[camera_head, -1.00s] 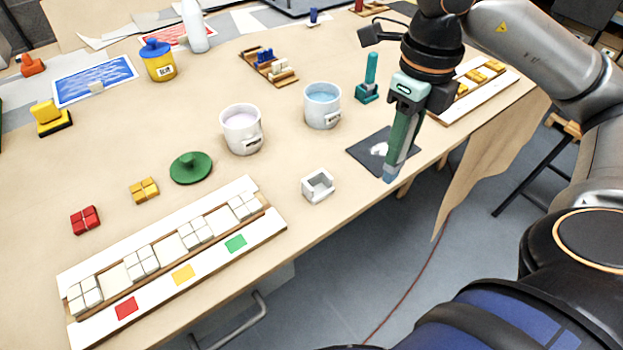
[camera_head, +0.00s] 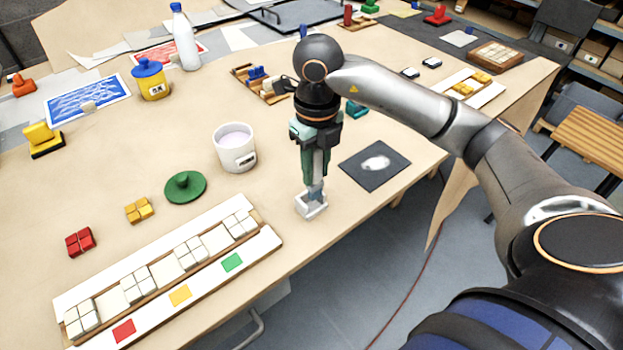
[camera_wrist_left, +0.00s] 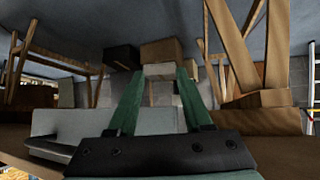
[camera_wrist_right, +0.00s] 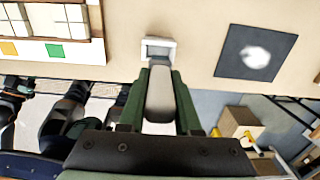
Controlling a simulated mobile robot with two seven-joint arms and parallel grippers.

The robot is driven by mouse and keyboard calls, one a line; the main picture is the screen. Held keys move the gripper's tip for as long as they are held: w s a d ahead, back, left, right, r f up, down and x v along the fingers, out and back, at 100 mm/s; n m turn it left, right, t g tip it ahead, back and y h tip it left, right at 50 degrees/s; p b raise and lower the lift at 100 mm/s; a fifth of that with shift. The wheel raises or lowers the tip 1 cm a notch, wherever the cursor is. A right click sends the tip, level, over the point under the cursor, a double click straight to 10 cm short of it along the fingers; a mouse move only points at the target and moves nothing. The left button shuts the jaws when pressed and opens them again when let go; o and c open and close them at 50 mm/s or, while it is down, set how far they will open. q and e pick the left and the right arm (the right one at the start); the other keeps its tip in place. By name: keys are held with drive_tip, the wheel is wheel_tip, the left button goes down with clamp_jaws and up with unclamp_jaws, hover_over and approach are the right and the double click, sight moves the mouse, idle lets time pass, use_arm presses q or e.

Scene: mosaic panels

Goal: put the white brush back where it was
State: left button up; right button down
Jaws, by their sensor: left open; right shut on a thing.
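My right gripper (camera_head: 313,180) points down over the white open-fronted holder (camera_head: 311,207) near the table's front edge. The brush's blue-grey lower end (camera_head: 316,190) is at the holder's opening in the head view. I cannot tell whether it is inside or just above. In the right wrist view, the holder (camera_wrist_right: 150,42) lies just beyond the brush. My left gripper (camera_wrist_left: 160,75) is open and empty, showing only in its own wrist view.
A dark mat (camera_head: 359,178) with a white smear lies right of the holder. A white cup (camera_head: 234,150) of pale liquid stands behind left. A long tile rack (camera_head: 185,293) and green lid (camera_head: 185,187) are to the left. The table's front edge is close.

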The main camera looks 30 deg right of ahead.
drive_tip(key=f, duration=0.3)
drive_tip(key=shift+w+a+f+p, duration=0.1)
drive_tip(key=shift+w+a+p, duration=0.1)
drive_tip(key=shift+w+p, duration=0.15)
drive_tip(key=shift+f, duration=0.45)
drive_tip(key=shift+f, duration=0.1)
drive_tip(key=c, duration=0.6)
unclamp_jaws()
